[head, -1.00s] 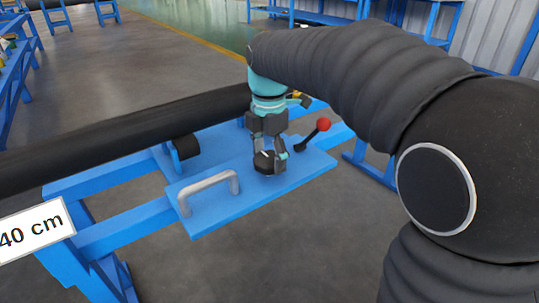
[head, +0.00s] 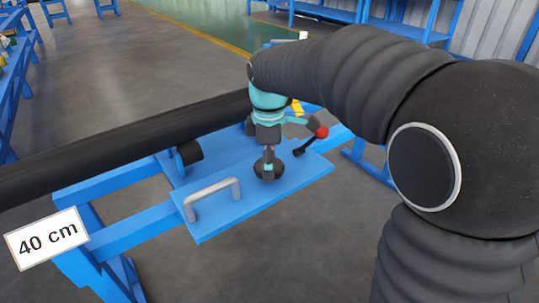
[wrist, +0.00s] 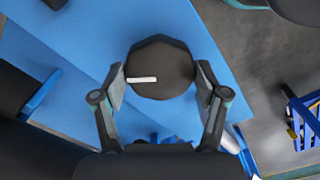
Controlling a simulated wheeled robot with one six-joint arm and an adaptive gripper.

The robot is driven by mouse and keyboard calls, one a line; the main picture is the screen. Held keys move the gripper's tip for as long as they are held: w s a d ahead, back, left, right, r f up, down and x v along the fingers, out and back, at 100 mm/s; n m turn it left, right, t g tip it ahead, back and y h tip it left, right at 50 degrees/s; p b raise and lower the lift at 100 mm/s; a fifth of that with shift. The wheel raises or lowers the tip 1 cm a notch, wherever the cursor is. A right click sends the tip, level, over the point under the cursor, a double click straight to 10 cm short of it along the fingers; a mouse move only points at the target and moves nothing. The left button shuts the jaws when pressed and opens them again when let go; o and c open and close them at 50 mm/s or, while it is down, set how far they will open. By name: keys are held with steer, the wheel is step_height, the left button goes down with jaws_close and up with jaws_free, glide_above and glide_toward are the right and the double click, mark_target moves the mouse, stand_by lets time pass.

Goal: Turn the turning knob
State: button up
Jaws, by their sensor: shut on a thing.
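The turning knob (head: 262,174) is a dark, many-sided disc on the blue panel (head: 215,222). In the wrist view the knob (wrist: 165,60) sits between the two fingers of my gripper (wrist: 160,84), one finger against each side. A white mark on the knob (wrist: 142,79) runs nearly level, from its middle towards the left finger. In the head view my gripper (head: 268,164) points straight down onto the knob and partly hides it, and its fingers line up one behind the other.
A grey handle (head: 213,198) stands on the panel left of the knob. A lever with a red ball (head: 321,132) stands close on the right. A long black pipe (head: 110,147) lies behind on the blue frame. A "40 cm" sign (head: 47,238) is at front left.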

steer(key=m+p, duration=0.2)
steer(key=m, duration=0.3)
steer(key=shift+r+m+p, duration=0.1)
steer(key=shift+m+p, duration=1)
steer(key=shift+m, duration=1.5)
steer(key=o, duration=1.2)
steer(key=shift+c, duration=0.2)
step_height(320, 180, up, 12)
